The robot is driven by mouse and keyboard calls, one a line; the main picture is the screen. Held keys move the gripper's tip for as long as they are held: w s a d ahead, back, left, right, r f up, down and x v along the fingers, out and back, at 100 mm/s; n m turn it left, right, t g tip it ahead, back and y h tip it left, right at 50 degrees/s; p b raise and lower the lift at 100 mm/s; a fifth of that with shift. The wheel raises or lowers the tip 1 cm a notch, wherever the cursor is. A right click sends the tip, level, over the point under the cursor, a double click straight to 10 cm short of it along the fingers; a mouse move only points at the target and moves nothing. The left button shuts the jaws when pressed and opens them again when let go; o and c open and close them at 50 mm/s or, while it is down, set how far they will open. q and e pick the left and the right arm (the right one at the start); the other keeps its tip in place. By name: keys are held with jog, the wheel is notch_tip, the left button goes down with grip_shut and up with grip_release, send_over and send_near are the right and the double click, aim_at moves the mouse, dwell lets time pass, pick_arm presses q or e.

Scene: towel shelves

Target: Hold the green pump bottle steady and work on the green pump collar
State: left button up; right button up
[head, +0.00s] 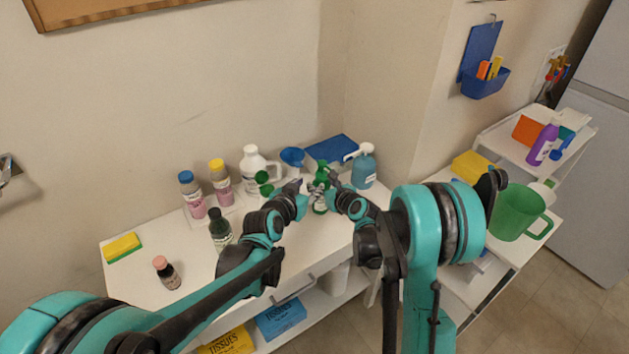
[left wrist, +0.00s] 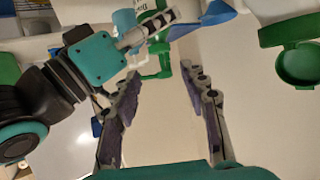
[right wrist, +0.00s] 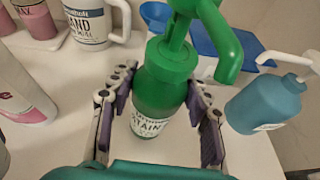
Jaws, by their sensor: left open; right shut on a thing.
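The green pump bottle (head: 320,200) stands upright on the white counter toward the back. In the right wrist view, its green body (right wrist: 158,92) carries a white label, with the green pump collar (right wrist: 170,60) and pump head on top. My right gripper (right wrist: 163,88) is shut on the bottle body below the collar. It comes from the right in the head view (head: 333,183). My left gripper (head: 298,187) is open and empty, just left of the bottle. In the left wrist view, its spread fingers (left wrist: 165,80) point toward the bottle (left wrist: 150,62), apart from it.
A teal pump bottle (head: 363,168) stands right of the green one. A white jug (head: 252,165), a blue funnel-like item (head: 292,157) and a blue tray (head: 332,148) are behind. A dark green bottle (head: 220,230) stands left. The counter's front middle is clear.

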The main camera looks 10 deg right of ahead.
pick_arm(q)
jog(key=v, duration=0.2)
jog(key=shift+s+a+r, duration=0.1)
jog(key=shift+s+a, duration=0.05)
jog(key=shift+s, duration=0.05)
pick_arm(e)
jog(key=o, duration=1.5)
